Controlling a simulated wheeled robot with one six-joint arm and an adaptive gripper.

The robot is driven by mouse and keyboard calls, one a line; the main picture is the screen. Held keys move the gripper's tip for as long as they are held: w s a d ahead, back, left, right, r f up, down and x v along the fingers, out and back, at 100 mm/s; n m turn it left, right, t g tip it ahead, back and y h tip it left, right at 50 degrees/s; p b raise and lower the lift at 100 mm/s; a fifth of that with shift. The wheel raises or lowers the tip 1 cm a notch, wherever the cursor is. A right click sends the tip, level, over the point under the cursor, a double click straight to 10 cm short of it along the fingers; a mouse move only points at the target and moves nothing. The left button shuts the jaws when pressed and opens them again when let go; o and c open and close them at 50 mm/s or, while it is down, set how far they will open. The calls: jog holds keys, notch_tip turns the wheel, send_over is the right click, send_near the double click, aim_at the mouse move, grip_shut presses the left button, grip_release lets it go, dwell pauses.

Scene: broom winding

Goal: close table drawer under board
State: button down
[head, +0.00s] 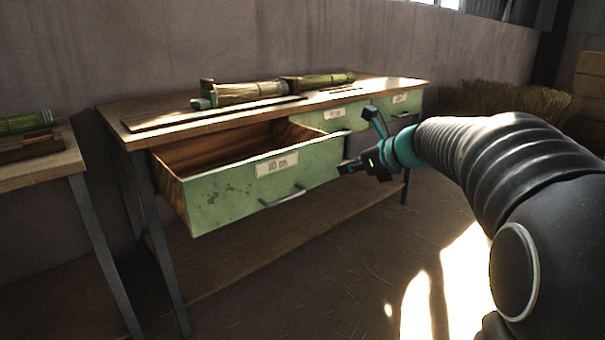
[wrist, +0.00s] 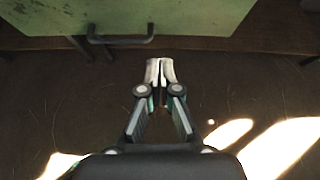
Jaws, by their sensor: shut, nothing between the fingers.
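The open drawer (head: 230,190) has a green, worn front with a paper label and a grey handle (head: 283,197). It sticks out from the left part of the wooden table (head: 150,112), and its inside looks empty. A long flat board (head: 215,112) lies on the tabletop above it. My gripper (head: 343,168) is at the right end of the drawer front; whether it touches cannot be told. In the wrist view my gripper (wrist: 160,62) is shut and empty. The green drawer front (wrist: 200,17) and its handle (wrist: 120,39) are at the top there, beyond the fingertips.
Two more green drawers, a middle one (head: 335,115) and a right one (head: 398,101), look shut. Bundles of straw (head: 250,93) lie on the tabletop. Another table (head: 40,165) stands at the left. A low shelf (head: 215,270) runs beneath. The floor at front is clear.

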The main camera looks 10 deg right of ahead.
jog(key=b, duration=0.1)
send_near(304, 170)
notch_tip(304, 170, down, 3)
jog(key=shift+m, duration=0.3)
jog(key=w+a, duration=0.2)
jog(key=w, duration=0.1)
jog(key=w+a, duration=0.1)
jog(key=shift+w+f, duration=0.15)
jog(key=shift+f, duration=0.15)
jog(key=shift+w+a, duration=0.15)
jog(key=shift+w, duration=0.1)
